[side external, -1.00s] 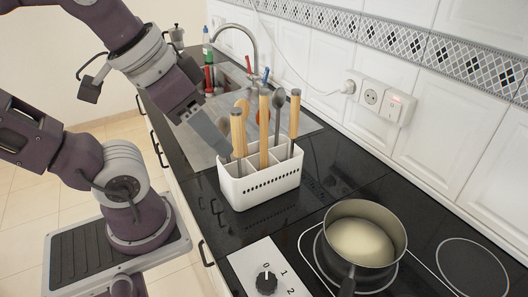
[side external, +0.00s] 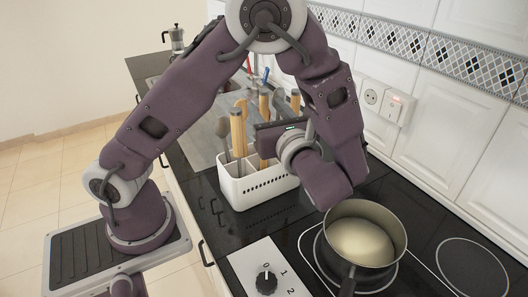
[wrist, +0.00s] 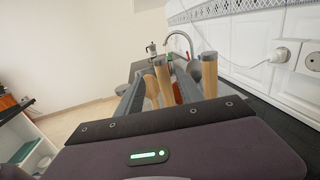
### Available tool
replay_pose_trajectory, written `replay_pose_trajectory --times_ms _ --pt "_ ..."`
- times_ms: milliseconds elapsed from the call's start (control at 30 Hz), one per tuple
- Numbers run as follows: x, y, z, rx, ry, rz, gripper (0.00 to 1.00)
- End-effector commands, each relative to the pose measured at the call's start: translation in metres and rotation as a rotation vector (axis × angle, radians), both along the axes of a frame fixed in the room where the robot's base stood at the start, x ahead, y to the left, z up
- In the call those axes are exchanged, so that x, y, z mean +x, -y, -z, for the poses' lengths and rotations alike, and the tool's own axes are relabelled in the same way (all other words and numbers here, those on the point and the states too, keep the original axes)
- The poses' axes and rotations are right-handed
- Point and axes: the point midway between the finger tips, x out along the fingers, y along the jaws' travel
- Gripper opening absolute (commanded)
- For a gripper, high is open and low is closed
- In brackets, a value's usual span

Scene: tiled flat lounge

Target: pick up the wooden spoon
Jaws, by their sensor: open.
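The wooden spoon seems to be the utensil whose pale rounded head (side external: 242,106) rises at the back of the white utensil holder (side external: 262,187) in the side view. In the wrist view, a rounded wooden head (wrist: 152,91) shows between my fingers, behind a wooden handle (wrist: 163,80). My gripper (wrist: 159,76) is open, its two grey fingers reaching in among the utensils. In the side view, my gripper (side external: 268,137) is at the right of the holder, just above its rim; its fingertips are mostly hidden. No grasp shows.
A pot (side external: 364,238) stands on the hob at the front right. The sink tap (wrist: 183,39) and tiled wall (wrist: 258,55) lie beyond.

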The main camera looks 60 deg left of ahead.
Motion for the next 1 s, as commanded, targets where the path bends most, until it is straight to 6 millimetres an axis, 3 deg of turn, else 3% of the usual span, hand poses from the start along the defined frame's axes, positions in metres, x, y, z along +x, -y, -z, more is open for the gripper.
replay_pose_trajectory --times_ms 367,633,867,1000 --pt "0.016 -0.059 0.01 -0.002 0.001 -0.005 0.44" --pt "0.018 -0.065 0.01 -0.004 0.002 -0.002 0.44" --pt "0.018 -0.065 0.01 -0.004 0.002 -0.003 0.0" --pt "0.018 -0.065 0.01 -0.004 0.002 -0.003 0.0"
